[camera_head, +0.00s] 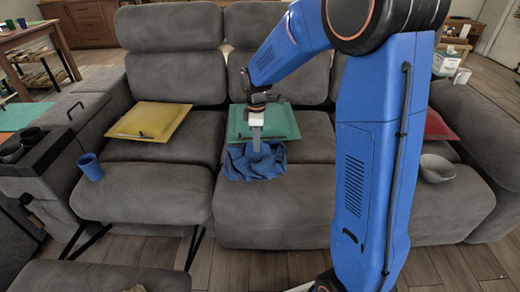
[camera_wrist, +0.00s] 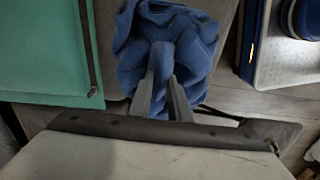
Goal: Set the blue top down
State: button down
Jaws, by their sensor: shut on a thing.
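My gripper (camera_head: 256,147) points down and is shut on the upper part of the top. In the wrist view, the two fingers (camera_wrist: 165,92) reach into the folds of the blue top (camera_wrist: 168,40). The top is over or on the seat; I cannot tell whether all its weight rests there. Its underside is hidden.
The left seat front is clear.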

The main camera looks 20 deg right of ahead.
aim_at(256, 155)
jog(key=shift+f, duration=1.95)
jog(key=shift+f, duration=0.1)
jog(key=c, duration=1.7)
grip_release()
jog(key=shift+o, duration=0.2)
